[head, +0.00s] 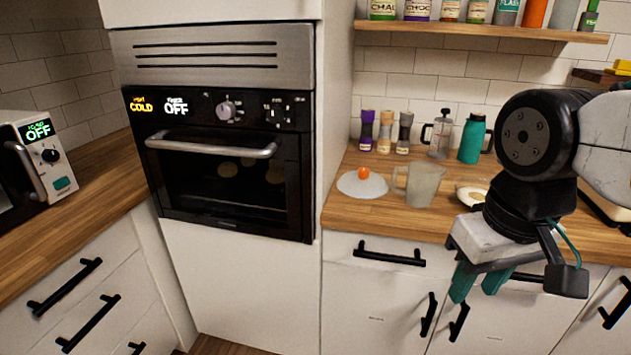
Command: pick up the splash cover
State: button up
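The splash cover, as I take it, is the pale, shallow round lid (350,187) with an orange knob on top. It lies on the wooden counter right of the oven, left of a translucent jug. My gripper (475,291) hangs in front of the counter's front edge, to the right of the cover and apart from it. Its two teal fingers point down with a gap between them, and nothing shows between them.
The jug (422,184) stands close beside the cover. Behind are several small grinders (384,133), a French press (440,134) and a teal flask (472,140). A pale dish (470,195) lies near my arm. The oven (228,165) and its tall cabinet border the counter's left.

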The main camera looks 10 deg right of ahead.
aim_at(376, 187)
jog(key=z, duration=0.05)
jog(key=i, duration=1.15)
jog(key=z, duration=0.7)
